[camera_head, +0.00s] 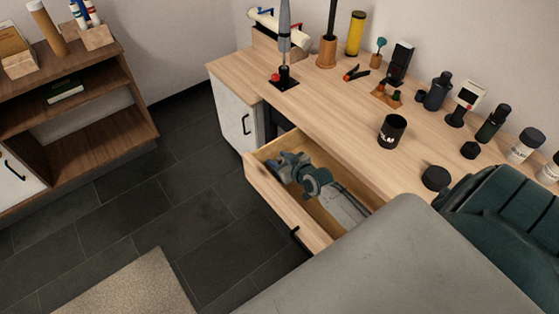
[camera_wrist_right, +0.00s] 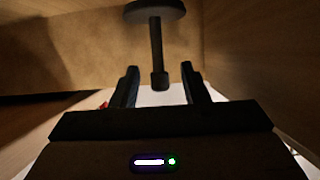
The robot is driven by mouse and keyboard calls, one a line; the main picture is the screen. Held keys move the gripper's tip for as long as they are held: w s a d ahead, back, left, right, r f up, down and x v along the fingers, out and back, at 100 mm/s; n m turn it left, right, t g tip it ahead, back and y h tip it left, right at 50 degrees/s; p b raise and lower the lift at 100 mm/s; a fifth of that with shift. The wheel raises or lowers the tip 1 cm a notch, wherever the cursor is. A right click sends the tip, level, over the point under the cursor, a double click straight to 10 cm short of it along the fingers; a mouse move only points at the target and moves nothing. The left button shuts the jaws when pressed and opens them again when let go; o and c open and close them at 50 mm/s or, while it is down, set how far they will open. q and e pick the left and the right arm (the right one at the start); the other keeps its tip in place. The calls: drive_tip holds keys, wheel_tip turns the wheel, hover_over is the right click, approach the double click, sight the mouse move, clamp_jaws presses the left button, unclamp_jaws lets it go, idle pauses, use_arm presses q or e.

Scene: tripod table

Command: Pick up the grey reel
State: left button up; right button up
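In the right wrist view the reel (camera_wrist_right: 156,40) is dark, with a flat disc at the top and a thin stem pointing at me. My right gripper (camera_wrist_right: 159,69) is inside the drawer with its fingers spread. The end of the stem appears between the fingertips, with a gap on both sides. Whether it is in depth between them I cannot tell. My left gripper is not in view.
The drawer walls stand close around my right gripper. The desk top (camera_head: 340,130) above holds a black cup (camera_head: 392,131), a dark round lid (camera_head: 436,178) and several bottles. A shelf (camera_head: 100,105) stands far left.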

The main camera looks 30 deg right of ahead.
clamp_jaws()
